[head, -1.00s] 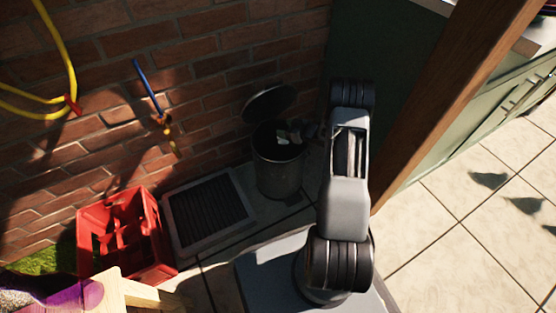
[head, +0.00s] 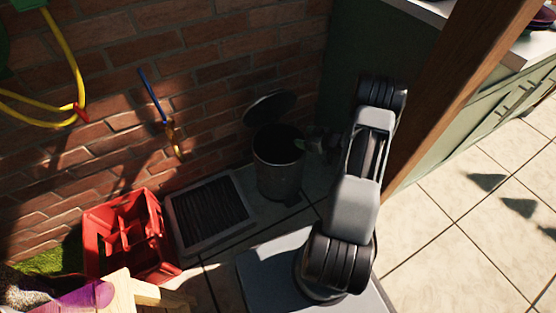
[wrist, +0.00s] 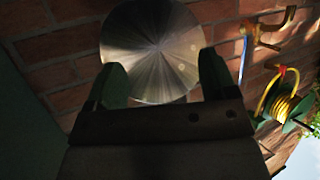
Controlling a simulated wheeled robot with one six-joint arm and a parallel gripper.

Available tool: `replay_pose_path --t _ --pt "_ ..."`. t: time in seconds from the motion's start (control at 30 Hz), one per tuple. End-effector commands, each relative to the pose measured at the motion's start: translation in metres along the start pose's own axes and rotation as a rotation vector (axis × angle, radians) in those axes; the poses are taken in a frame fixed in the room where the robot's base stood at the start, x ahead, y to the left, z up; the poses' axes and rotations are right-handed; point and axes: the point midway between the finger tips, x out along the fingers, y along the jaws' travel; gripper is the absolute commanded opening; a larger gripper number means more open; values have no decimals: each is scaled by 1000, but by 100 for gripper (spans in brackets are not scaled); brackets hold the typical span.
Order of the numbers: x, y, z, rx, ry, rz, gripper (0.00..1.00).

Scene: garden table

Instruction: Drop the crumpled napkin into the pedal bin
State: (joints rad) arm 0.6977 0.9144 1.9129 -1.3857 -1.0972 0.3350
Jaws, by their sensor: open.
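The pedal bin (head: 278,178) is a grey metal cylinder standing by the brick wall, with its round lid (head: 270,108) raised. My gripper (head: 302,145) is at the right side of the bin's dark mouth, partly in shadow. In the wrist view its two green fingers (wrist: 162,82) are wide apart with nothing between them, and the shiny lid (wrist: 150,45) is beyond them. The crumpled napkin is not visible in either current view. The inside of the bin is too dark to see into.
A dark slatted mat in a grey frame (head: 211,212) lies left of the bin, with a red crate (head: 127,238) beyond it. A wooden post (head: 450,85) stands right of my arm. A tap (head: 172,132) and yellow hose (head: 72,65) are on the wall.

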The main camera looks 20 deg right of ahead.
Motion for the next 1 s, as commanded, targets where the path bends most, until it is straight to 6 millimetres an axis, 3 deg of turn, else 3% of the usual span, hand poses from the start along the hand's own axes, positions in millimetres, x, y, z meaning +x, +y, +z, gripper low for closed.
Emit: replay_pose_path --t 0.1,0.3,1.0 --pt "-19 0 -2 2 1 2 78" --pt "-36 0 -1 0 0 1 78" --pt "-40 1 -3 -3 -3 4 78"
